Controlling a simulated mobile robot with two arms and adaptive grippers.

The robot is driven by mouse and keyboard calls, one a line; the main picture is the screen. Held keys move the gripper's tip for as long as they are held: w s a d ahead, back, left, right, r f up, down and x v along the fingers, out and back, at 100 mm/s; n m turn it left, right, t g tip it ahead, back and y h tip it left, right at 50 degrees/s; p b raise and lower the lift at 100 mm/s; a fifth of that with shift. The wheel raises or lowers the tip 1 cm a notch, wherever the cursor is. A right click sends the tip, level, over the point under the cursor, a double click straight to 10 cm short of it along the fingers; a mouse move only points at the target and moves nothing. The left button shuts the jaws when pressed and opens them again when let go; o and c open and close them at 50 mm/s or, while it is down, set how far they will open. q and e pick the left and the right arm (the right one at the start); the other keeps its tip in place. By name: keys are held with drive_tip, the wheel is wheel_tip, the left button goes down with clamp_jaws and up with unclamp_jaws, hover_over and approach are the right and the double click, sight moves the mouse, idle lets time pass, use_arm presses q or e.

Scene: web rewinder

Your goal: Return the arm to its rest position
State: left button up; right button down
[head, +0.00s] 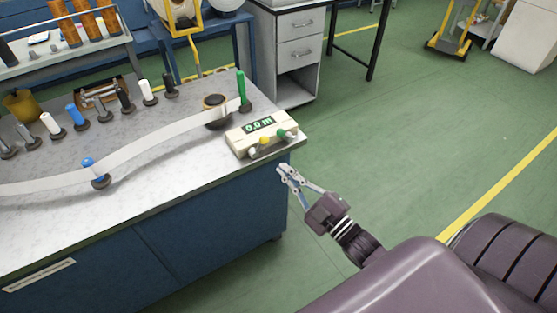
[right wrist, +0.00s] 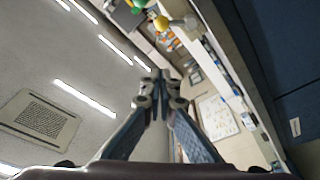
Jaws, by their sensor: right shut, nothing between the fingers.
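My right gripper (head: 284,170) is beside the right front corner of the workbench (head: 150,215), just below the counter box (head: 262,133). It is shut and empty. In the right wrist view its fingers (right wrist: 160,78) meet at the tips, and the ceiling fills much of the background. The counter box shows a green reading of about 0.0 m and has green, yellow and white knobs on its front. My left gripper is not in view.
A pale web strip (head: 140,143) runs across the bench past a blue-topped post (head: 91,166) to a dark roller (head: 216,112). A green post (head: 241,90) stands behind the box. Several pegs line the bench's back. Green floor (head: 420,130) to the right is clear.

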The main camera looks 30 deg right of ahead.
drive_tip(key=s+d+f+m+g+h, duration=0.1)
drive_tip(key=s+f+m+g+h, duration=0.3)
drive_tip(key=f, duration=1.4)
drive_tip(key=s+f+m+g, duration=0.2)
drive_tip(key=s+f+g, duration=0.45)
drive_tip(key=f, duration=1.15)
drive_tip(key=s+a+f+m+g, duration=0.1)
drive_tip(key=s+f+g, duration=0.1)
drive_tip(key=s+f, duration=0.4)
drive_tip(key=s+a+f+m+g, duration=0.1)
drive_tip(key=s+f, duration=0.5)
drive_tip(key=s, duration=0.8)
drive_tip(key=s+a+f+m+g, duration=0.1)
drive_tip(key=s+a+f+g, duration=0.2)
drive_tip(key=s, duration=0.7)
wheel_tip(320, 180, down, 3)
drive_tip(key=shift+a+r+g, duration=0.1)
drive_tip(key=shift+a+g, duration=0.15)
drive_tip(key=shift+g, duration=0.8)
